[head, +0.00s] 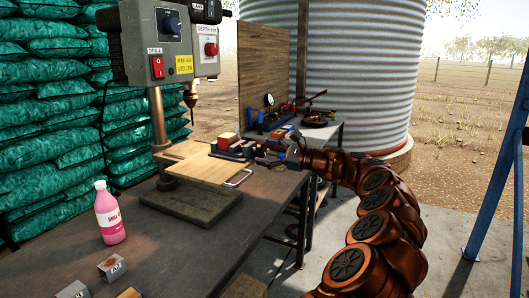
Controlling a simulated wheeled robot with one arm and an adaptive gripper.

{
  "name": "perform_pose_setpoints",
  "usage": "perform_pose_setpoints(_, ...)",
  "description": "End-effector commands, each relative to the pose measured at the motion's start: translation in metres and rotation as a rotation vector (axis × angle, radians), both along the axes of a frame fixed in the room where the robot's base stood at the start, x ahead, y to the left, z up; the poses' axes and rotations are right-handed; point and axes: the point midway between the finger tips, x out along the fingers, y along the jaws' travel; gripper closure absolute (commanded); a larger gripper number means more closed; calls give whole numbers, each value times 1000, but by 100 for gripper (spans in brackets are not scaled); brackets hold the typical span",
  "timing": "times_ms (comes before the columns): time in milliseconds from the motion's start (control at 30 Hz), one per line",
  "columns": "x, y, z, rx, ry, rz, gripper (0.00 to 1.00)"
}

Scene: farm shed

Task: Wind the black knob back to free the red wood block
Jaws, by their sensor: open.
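A small red wood block (228,137) sits in a dark clamp (232,151) at the back right of the drill press table. My gripper (264,153) reaches in from the right, close to the clamp's right end. Its fingers look open. The black knob cannot be made out clearly; it lies around the fingers or behind them. I cannot tell whether the fingers touch it.
The drill press (170,45) stands over a wooden board (205,170) with a metal handle at its right. A pink bottle (109,213) and small labelled blocks (111,267) stand on the grey bench (165,250). Behind is a second table with tools (318,134).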

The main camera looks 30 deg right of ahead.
Motion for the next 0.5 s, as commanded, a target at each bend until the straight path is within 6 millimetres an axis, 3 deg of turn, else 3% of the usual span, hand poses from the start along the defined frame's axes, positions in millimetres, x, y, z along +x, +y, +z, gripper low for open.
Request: perform_pose_setpoints(500,0,1,5,133,81,2,25)
